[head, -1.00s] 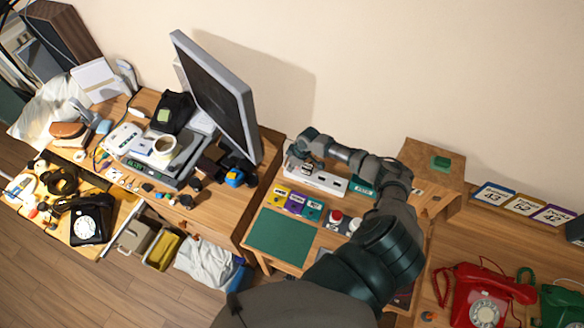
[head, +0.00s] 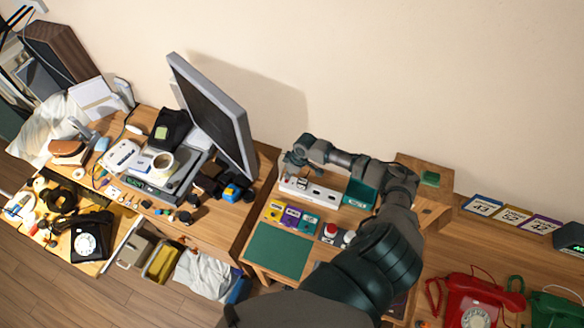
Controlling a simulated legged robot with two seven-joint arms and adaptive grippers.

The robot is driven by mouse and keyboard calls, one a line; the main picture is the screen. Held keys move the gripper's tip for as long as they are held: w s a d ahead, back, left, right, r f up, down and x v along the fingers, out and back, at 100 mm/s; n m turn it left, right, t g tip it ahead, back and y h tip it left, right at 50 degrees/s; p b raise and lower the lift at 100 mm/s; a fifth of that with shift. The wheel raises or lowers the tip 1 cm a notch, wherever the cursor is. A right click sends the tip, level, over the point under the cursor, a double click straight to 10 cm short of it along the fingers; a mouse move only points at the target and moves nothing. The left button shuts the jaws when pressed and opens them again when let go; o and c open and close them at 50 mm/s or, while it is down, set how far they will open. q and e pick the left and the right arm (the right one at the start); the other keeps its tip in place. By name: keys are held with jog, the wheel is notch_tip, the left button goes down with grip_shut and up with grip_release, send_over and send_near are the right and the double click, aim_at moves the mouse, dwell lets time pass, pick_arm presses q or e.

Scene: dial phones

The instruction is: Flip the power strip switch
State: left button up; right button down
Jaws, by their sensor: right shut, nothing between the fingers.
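The white power strip (head: 322,194) lies on the small wooden table in the middle of the view, with dark sockets along its top. My right arm reaches in from below and bends left over the table. My right gripper (head: 290,160) is shut and empty at the left end of the strip, just above or touching it; I cannot tell which. The switch itself is hidden or too small to make out near the gripper. My left gripper is not in view.
Yellow, purple and teal blocks (head: 291,216), red and white buttons (head: 331,230) and a green mat (head: 279,250) lie in front of the strip. A wooden box (head: 434,169) stands right. A monitor (head: 215,115) stands left. A red phone (head: 478,303) is lower right.

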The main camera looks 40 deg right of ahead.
jog(key=r, duration=0.1)
jog(key=s+r, duration=0.1)
jog(key=r, duration=0.1)
jog(key=s+r, duration=0.1)
jog(key=r, duration=0.1)
jog(key=shift+a+r, duration=0.2)
jog(key=shift+a, duration=0.2)
jog(key=shift+d, duration=0.15)
jog(key=d+b, duration=0.1)
jog(key=b, duration=0.2)
jog(key=w+d+r+b, duration=0.1)
jog(key=b, duration=0.2)
jog(key=d+b, duration=0.1)
jog(key=b, duration=0.3)
jog(key=shift+w+d+r, duration=0.15)
jog(key=shift+w, duration=0.1)
